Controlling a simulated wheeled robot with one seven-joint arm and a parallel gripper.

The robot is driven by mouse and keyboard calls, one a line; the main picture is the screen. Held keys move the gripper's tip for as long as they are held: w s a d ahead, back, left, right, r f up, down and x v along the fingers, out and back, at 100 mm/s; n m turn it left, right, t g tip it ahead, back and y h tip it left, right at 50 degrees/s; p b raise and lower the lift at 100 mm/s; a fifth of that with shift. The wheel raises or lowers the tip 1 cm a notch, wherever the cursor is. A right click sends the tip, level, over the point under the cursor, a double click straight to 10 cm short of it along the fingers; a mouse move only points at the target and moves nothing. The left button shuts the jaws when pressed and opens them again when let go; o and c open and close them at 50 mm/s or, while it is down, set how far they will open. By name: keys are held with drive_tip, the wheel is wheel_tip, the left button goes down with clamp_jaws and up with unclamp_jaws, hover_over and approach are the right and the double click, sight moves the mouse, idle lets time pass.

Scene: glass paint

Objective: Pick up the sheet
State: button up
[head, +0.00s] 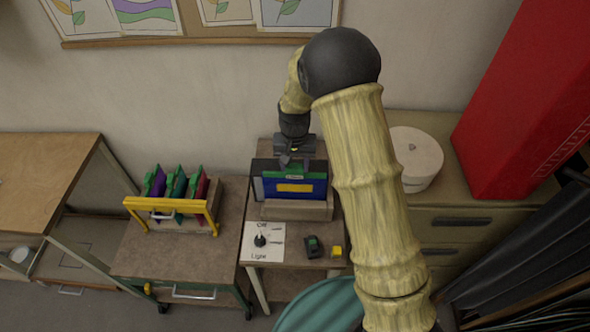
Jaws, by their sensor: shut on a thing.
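The sheet (310,187) is a flat blue panel with a green strip along its top and a yellow patch on its face. It stands upright at a wooden holder (300,211) on the small middle table. My gripper (295,162) points down at its top edge and is shut on it. The fingers are small in view and partly hidden by the sheet's top strip. I cannot tell whether the sheet's lower edge still rests in the holder.
A yellow-framed rack (172,203) with purple, green and red panels stands on a cart at left. A dial plate (261,241), a dark switch box (313,246) and a yellow block (336,251) sit in front. A round white box (416,158) and tall red box (530,95) are right.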

wheel_tip(320, 180, up, 18)
drive_tip(key=b, duration=0.5)
drive_tip(key=shift+f, duration=0.15)
